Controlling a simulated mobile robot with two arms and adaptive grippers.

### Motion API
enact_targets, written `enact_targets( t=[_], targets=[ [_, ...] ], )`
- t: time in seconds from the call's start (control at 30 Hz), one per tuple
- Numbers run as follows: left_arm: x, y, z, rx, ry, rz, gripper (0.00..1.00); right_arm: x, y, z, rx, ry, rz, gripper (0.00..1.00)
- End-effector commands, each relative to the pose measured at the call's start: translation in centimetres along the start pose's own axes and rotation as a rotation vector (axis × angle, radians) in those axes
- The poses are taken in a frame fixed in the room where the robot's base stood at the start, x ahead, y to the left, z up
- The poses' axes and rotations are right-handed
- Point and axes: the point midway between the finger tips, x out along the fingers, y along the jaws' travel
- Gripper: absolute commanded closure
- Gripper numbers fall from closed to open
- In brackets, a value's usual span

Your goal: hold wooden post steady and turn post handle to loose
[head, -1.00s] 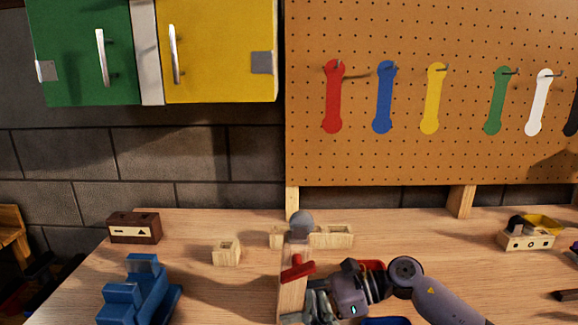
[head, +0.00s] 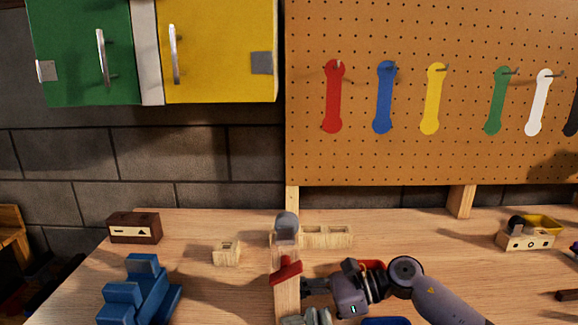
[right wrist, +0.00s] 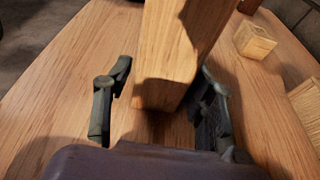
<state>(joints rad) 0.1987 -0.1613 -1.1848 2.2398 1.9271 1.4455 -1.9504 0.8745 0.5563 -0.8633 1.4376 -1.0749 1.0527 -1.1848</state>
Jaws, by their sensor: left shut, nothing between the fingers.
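The wooden post (head: 287,295) stands at the lower middle of the bench in the head view, with a grey rounded top (head: 286,226) and a red handle (head: 286,270) across its face. My right gripper (head: 308,287) reaches it from the right. In the right wrist view the post (right wrist: 168,60) lies between the spread fingers of that gripper (right wrist: 160,98). A gap shows on the left; the right finger is close to the post, contact unclear.
A blue vise-like block (head: 140,293), a brown box (head: 134,228) and a small wooden block (head: 227,252) are left of the post. A holed wooden block (head: 327,236) is behind it. A blue tray (head: 386,322) lies at the front.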

Motion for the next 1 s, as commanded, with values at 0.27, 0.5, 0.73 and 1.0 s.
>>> enact_targets(
  t=[0.27,0.5,0.73,1.0],
  targets=[
    [-0.5,0.6,0.0,-0.018,-0.012,0.011,1.0,0.0,0.0,0.0,0.0,0.001,0.0,0.37],
    [-0.6,0.6,-0.1,-0.019,-0.012,0.012,1.0,-0.4,0.0,-0.1,0.001,0.001,-0.001,0.37],
    [-0.6,0.6,0.0,-0.019,-0.012,0.012,1.0,-3.5,-0.1,-0.1,0.001,0.002,-0.003,0.37],
    [-0.6,0.6,0.0,-0.019,-0.012,0.012,1.0,-7.1,0.0,-0.1,0.001,0.002,-0.001,0.37]
  ],
)
